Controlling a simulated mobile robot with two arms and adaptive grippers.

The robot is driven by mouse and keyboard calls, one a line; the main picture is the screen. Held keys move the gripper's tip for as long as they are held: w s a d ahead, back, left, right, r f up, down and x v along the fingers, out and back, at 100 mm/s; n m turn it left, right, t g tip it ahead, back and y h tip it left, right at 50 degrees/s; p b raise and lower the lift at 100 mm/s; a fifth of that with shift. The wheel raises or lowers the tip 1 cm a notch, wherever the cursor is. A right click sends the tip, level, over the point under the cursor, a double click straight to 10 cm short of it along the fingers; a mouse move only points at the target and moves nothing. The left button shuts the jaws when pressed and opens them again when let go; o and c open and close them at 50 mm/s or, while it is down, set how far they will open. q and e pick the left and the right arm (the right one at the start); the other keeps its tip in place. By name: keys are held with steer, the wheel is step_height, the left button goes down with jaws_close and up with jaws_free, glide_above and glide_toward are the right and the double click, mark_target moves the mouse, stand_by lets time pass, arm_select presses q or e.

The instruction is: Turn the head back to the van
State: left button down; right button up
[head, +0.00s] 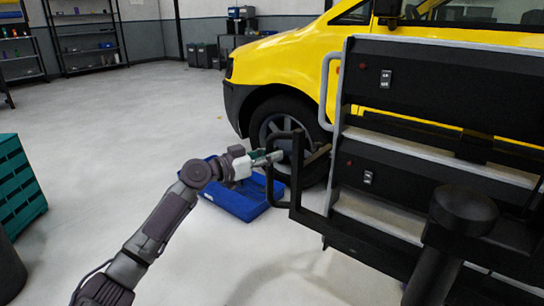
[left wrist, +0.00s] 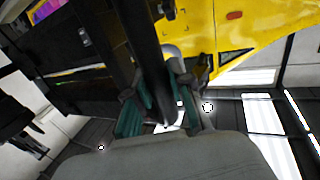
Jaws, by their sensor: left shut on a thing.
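The yellow van (head: 275,65) stands at the upper middle and right of the head view. Its front wheel and part of its front show; its rear runs out of the picture, and a dark rack hides its lower side. Its yellow body also shows in the left wrist view (left wrist: 235,40). My left gripper (head: 272,157) is shut on the black handle (head: 271,185) at the rack's left end. In the left wrist view, the greenish fingers (left wrist: 160,110) sit on either side of the dark bar. My right gripper is not in view.
The dark rack (head: 430,75) with pale shelves fills the right side, close to me. A blue tray (head: 243,204) lies on the floor behind my left gripper. Green crates (head: 18,185) stand at the left edge. The grey floor between is open.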

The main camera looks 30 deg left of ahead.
arm_select(q)
steer(key=shift+a+r, duration=0.15)
steer(key=shift+r, duration=0.05)
steer(key=c, duration=1)
jaws_free()
steer(key=shift+f, duration=0.15)
steer(key=v, duration=1.2)
